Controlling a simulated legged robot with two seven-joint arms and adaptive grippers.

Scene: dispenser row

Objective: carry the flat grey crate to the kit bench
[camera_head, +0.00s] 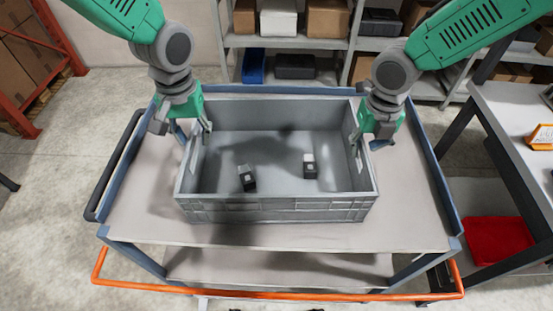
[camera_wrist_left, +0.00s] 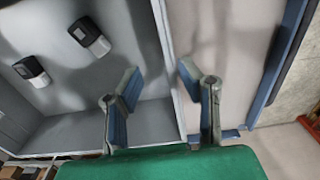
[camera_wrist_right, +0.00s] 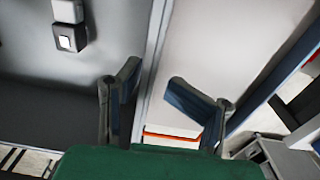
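The flat grey crate (camera_head: 275,210) stands on a cart's top (camera_head: 275,235). Two small black-and-white items lie inside it, one left of centre (camera_head: 247,178) and one right of centre (camera_head: 310,166). My left gripper (camera_head: 194,131) is at the crate's left side wall, with one finger inside and one outside. My right gripper (camera_head: 367,141) straddles the right side wall the same way. In the left wrist view (camera_wrist_left: 160,78) and right wrist view (camera_wrist_right: 150,84) the fingers are spread, with a gap around the wall.
A grey bench (camera_head: 515,110) stands at the right, with an orange-framed item (camera_head: 541,137) on it and a red bin (camera_head: 497,240) below. Shelving (camera_head: 300,42) with boxes is behind the cart. An orange bar (camera_head: 275,292) runs along the cart's front. Bare floor lies at the left.

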